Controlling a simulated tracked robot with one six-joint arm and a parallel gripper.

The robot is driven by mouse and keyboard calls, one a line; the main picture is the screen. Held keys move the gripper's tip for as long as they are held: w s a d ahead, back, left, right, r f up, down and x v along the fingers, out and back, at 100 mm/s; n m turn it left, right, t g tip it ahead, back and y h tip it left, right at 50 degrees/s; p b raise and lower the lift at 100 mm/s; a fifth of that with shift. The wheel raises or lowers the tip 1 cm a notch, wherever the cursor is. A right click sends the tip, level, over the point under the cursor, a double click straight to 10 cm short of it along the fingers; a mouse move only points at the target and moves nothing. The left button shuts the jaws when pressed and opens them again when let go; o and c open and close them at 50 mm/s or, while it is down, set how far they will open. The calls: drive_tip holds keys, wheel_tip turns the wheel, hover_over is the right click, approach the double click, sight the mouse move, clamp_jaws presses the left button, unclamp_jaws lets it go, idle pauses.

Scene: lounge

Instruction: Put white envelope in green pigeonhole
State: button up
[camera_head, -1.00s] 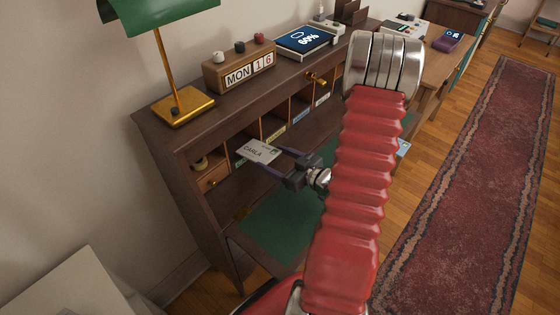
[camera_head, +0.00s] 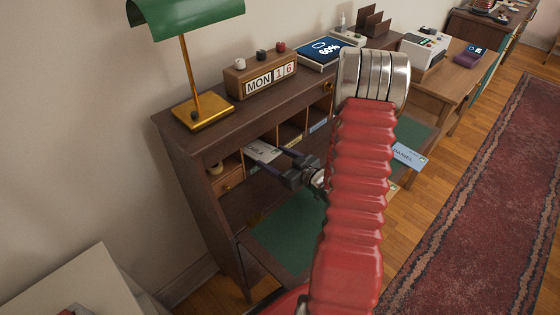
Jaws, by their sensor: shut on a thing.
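The white envelope (camera_head: 261,152), with a name printed on it, is held flat at the left end of the desk's row of pigeonholes. My gripper (camera_head: 281,162) is shut on its near edge. The envelope's far end reaches into the mouth of the pigeonhole just right of the small drawer; how deep it is in cannot be told. A small greenish label (camera_head: 252,168) shows on the sill below the envelope, partly covered by it and by the fingers. I take this compartment as the green pigeonhole.
Pigeonholes with a yellow label (camera_head: 293,143) and a blue label (camera_head: 318,126) lie to the right. A blue envelope (camera_head: 407,157) lies on the desk's right side. A lamp (camera_head: 203,111) and a block calendar (camera_head: 262,78) stand on top. The green mat (camera_head: 287,235) is clear in front.

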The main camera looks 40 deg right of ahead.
drive_tip(key=shift+x, duration=0.85)
drive_tip(key=o, duration=1.1)
drive_tip(key=shift+c, duration=0.2)
drive_tip(key=c, duration=1.4)
drive_tip(key=shift+f, duration=0.75)
